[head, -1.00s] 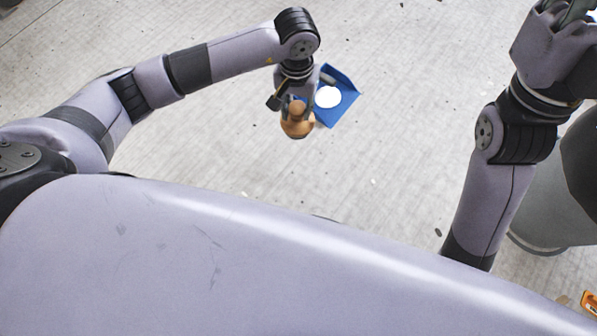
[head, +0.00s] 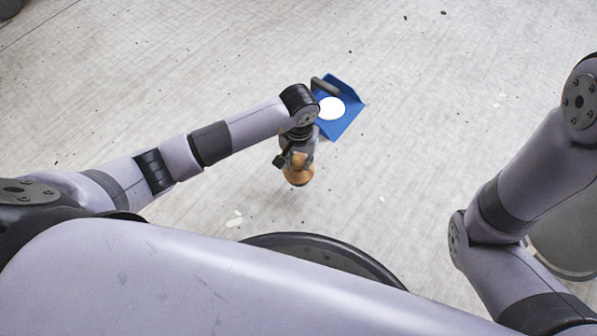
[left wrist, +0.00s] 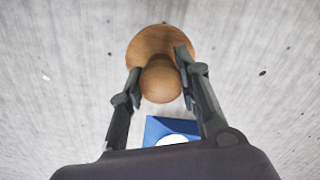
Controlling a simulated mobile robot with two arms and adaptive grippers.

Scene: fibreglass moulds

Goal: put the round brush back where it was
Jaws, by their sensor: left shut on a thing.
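The round brush (head: 298,177) is a wooden-coloured piece with a wide round body and a smaller round knob. My left gripper (head: 297,158) is shut on it and holds it over the floor. In the left wrist view the brush (left wrist: 155,46) shows between the two fingers, its knob towards me; its underside is hidden. A blue dustpan-like tray (head: 353,118) with a white disc (head: 331,108) on it and a dark handle-like bar lies just beyond my left gripper. The tray also shows in the left wrist view (left wrist: 157,129), partly hidden. My right gripper is out of view.
The pale grey floor (head: 430,130) is open around the tray, with small dark specks and white scraps (head: 234,219). A grey rounded object (head: 565,245) stands at the right edge, partly behind my right arm.

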